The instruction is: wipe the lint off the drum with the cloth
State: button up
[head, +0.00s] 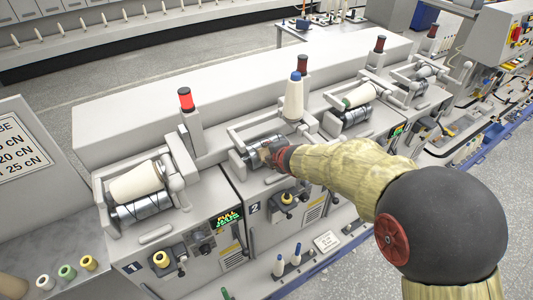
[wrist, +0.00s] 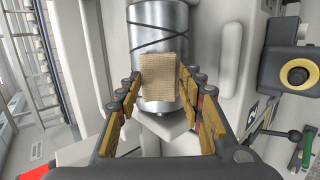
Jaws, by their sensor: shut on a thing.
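The drum (wrist: 158,28) is a shiny metal cylinder with a dark spiral groove, at station 2; in the head view the drum (head: 258,144) is partly hidden behind my gripper. The cloth (wrist: 162,76) is a tan, woven, folded piece. My gripper (wrist: 160,92) is shut on the cloth, with a fingertip at each side of it. The cloth overlaps the drum's lower part in the wrist view; I cannot tell whether it touches. In the head view my gripper (head: 279,156) is at the drum's right end. I cannot make out any lint.
Station 1 at left holds a cream bobbin (head: 137,181) on its own drum under a red lamp (head: 186,98). A white cone (head: 294,98) with a blue tip stands behind station 2. More stations continue to the right. Frame arms flank the drum closely.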

jog(key=shift+w+d+p, duration=1.55)
jog(key=shift+d, duration=0.7)
jog(key=shift+s+a+b, duration=0.65)
jog(key=shift+a+b, duration=0.2)
jog(key=shift+a, duration=0.15)
jog(key=shift+s+a+b, duration=0.7)
jog(key=shift+a+b, duration=0.2)
jog(key=shift+a, duration=0.1)
jog(key=shift+s+a+b, duration=0.65)
jog(key=shift+a+b, duration=0.2)
jog(key=shift+a, duration=0.15)
jog(key=shift+w+d+p, duration=0.4)
jog(key=shift+d+p, duration=0.2)
jog(key=shift+d, duration=0.1)
jog(key=shift+w+d+p, duration=0.55)
jog(key=shift+d, duration=0.25)
jog(key=shift+w+d+p, duration=0.5)
jog(key=shift+d, duration=0.25)
jog(key=shift+w+d+p, duration=0.55)
jog(key=shift+d, duration=0.25)
jog(key=p+v, duration=0.3)
jog(key=v, duration=0.4)
jog(key=shift+w+d, duration=0.25)
jog(key=shift+d, duration=0.15)
